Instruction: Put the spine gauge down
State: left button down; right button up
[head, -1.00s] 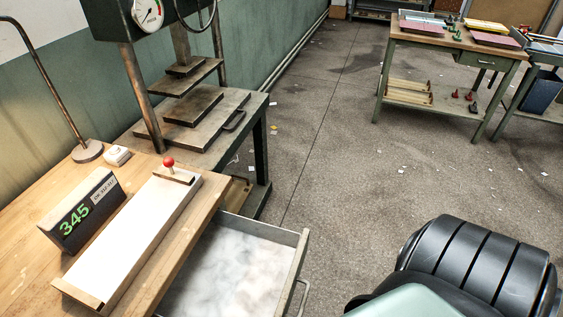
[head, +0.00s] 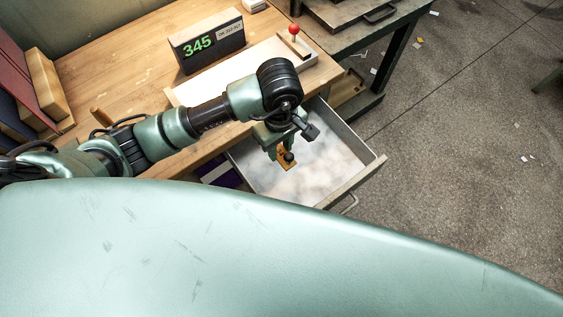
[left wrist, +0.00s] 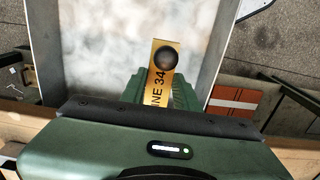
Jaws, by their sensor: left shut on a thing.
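The spine gauge (head: 281,164) is a small brass-yellow strip with a round black knob. In the left wrist view the gauge (left wrist: 157,91) shows black lettering that reads partly "NE 34"; the rest is hidden by my gripper. My left gripper (head: 285,151) points down and is shut on the gauge, over the open drawer (head: 350,173). The drawer has a pale mottled floor. I cannot tell how high the gauge is above that floor. My right gripper is in neither view.
A display block (head: 207,44) reading 345 and a white board with a red knob (head: 294,29) stand on the wooden bench (head: 125,62). Boxes or books (head: 47,85) stand at the far left. The drawer floor around the gauge looks bare.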

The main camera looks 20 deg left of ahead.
pick_arm(q)
send_over(281, 173)
notch_tip(281, 173, down, 9)
jog(key=shift+r+p, duration=0.15)
jog(key=shift+p, duration=0.15)
notch_tip(281, 173, down, 4)
jog(key=shift+f, duration=0.1)
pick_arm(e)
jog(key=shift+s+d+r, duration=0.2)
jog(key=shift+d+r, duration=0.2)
pick_arm(q)
jog(key=shift+a, duration=0.1)
jog(key=shift+f, duration=0.2)
jog(key=c, duration=1.1)
grip_release()
jog(key=shift+o, duration=0.2)
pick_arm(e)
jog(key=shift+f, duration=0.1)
pick_arm(q)
jog(key=shift+r, duration=0.1)
